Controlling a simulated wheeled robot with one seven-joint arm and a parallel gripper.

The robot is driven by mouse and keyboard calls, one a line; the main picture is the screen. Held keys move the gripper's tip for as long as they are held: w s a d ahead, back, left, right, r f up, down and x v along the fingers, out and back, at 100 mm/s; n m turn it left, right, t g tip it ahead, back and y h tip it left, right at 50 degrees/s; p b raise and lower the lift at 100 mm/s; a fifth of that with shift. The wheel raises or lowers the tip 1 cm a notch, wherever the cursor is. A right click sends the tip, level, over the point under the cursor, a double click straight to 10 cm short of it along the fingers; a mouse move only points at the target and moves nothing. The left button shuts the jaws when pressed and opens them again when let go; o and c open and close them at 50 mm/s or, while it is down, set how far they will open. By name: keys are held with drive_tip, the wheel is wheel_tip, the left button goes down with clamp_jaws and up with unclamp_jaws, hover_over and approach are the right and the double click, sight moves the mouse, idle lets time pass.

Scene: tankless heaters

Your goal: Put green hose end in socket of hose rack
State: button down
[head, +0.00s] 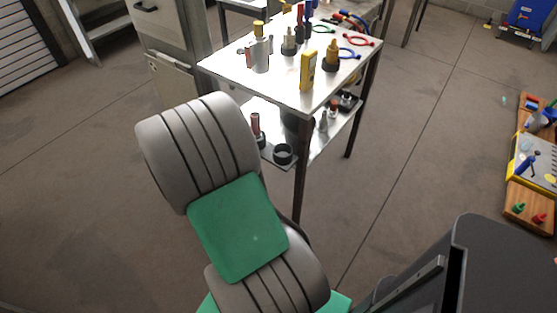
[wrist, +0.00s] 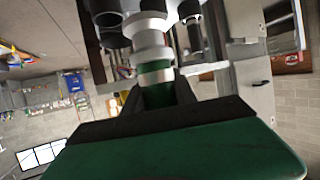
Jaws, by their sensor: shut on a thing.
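In the wrist view, the green hose end (wrist: 157,93), with a silver collar, is held between the dark fingers of my gripper (wrist: 158,102). A pale grey cylindrical part (wrist: 150,40) lies directly in line beyond it; I cannot tell whether it belongs to the hose end or the rack. Dark round parts, one at the upper left (wrist: 108,28), flank it closely. In the head view, my arm hides the gripper and the green hose end. A dark open ring (head: 283,154), apparently a rack socket, is on the lower shelf, near a dark red upright piece (head: 256,128).
The metal table (head: 235,68) carries a yellow meter (head: 308,70), bottles and coloured hose loops. Its lower shelf (head: 315,147) holds more small fittings, with table legs close by. A wooden board (head: 516,196) with tools is at the right. Floor at the left is clear.

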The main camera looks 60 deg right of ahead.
drive_tip(key=s+d+f+m+g, duration=0.25)
drive_tip(key=s+d, duration=0.35)
drive_tip(key=s, duration=0.4)
drive_tip(key=b, duration=1)
hover_over(285, 154)
drive_tip(key=shift+g+h, duration=0.35)
drive_tip(key=shift+h, duration=0.05)
drive_tip(key=shift+d+f, duration=0.1)
drive_tip(key=shift+f, duration=6.3)
drive_tip(key=c, duration=1)
unclamp_jaws()
